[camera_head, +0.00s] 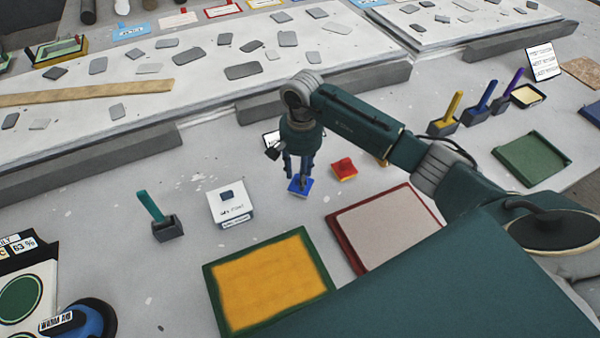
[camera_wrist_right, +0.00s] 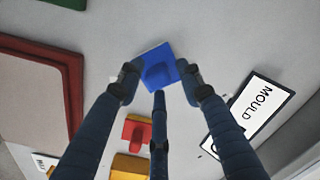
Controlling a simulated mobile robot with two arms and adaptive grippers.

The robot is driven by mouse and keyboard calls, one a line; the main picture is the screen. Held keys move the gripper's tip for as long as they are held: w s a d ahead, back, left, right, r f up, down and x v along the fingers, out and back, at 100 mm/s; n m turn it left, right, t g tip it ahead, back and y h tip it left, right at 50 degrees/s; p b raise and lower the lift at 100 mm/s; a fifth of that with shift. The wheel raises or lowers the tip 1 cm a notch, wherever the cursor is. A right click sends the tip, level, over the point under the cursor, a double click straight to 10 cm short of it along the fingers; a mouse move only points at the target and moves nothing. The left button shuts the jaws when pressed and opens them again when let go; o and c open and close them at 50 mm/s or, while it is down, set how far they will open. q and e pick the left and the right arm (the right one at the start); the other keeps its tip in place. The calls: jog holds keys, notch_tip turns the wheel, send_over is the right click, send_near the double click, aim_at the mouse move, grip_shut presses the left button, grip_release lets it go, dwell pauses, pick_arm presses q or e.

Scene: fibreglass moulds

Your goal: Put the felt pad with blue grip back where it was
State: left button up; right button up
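The felt pad with blue grip (camera_head: 300,187) is a small blue square on the grey worktop, below my right gripper (camera_head: 301,178) in the head view. In the right wrist view the blue pad (camera_wrist_right: 158,62) and its raised grip show between the fingertips of my right gripper (camera_wrist_right: 158,82). The fingers are spread around the grip, with visible gaps at the sides, so it looks open. Whether the near finger touches the grip is hard to tell. My left gripper is not in view.
A red pad (camera_head: 344,168) lies right of the blue one, with a yellow pad (camera_head: 383,161) beyond. A white box with a blue mark (camera_head: 230,204) stands left. A red-edged panel (camera_head: 385,230) and a green-edged yellow panel (camera_head: 270,280) lie in front. Dark bars (camera_head: 325,92) stand behind.

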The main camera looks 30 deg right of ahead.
jog(key=shift+r, duration=0.5)
notch_tip(320, 180, up, 11)
jog(key=b, duration=0.3)
jog(key=shift+d+r+b, duration=0.15)
jog(key=shift+d+b, duration=0.05)
jog(key=shift+b, duration=0.1)
